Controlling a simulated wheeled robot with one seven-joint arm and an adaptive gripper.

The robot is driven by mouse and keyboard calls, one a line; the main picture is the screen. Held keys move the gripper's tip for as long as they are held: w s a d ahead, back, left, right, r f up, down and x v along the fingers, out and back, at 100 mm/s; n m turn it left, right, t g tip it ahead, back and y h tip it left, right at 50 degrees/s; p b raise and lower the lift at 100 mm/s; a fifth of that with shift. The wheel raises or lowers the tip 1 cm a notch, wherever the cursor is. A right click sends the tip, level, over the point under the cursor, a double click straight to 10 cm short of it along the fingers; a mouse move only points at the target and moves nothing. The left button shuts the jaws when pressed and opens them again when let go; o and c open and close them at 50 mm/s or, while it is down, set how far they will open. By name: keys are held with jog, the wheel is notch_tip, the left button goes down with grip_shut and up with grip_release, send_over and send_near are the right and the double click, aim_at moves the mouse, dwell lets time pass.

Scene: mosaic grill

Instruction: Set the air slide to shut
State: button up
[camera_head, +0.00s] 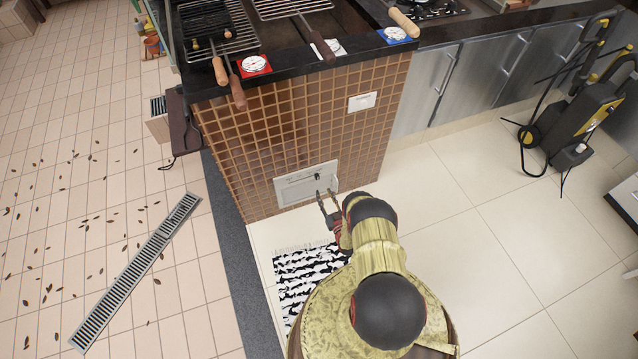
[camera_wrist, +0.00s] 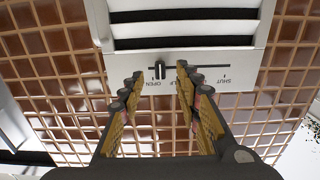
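The air slide is a pale metal plate (camera_head: 292,190) low on the tiled front of the grill. In the wrist view the plate (camera_wrist: 185,54) has dark slots and a thin track with OPEN and SHUT marks. Its small black knob (camera_wrist: 158,70) stands at the OPEN end, left in that view; SHUT is to the right. The knob also shows in the head view (camera_head: 318,177). My gripper (camera_head: 327,193) is open and empty in front of the plate. In the wrist view its fingertips (camera_wrist: 159,80) lie on either side of the knob, apart from it; I cannot tell the depth.
The brown tiled grill body (camera_head: 240,130) surrounds the plate. A black and white mat (camera_head: 305,275) lies on the floor beside my base. A black and yellow pressure washer (camera_head: 585,110) stands at the right. The pale floor (camera_head: 490,210) to the right is clear.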

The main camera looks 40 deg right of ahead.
aim_at(317, 177)
jog(key=b+x, duration=0.2)
jog(key=x, duration=0.5)
jog(key=shift+w+d+b, duration=0.15)
jog(key=shift+w+b, duration=0.2)
jog(key=shift+r, duration=0.1)
jog(key=c, duration=0.3)
grip_shut()
dwell(0.3)
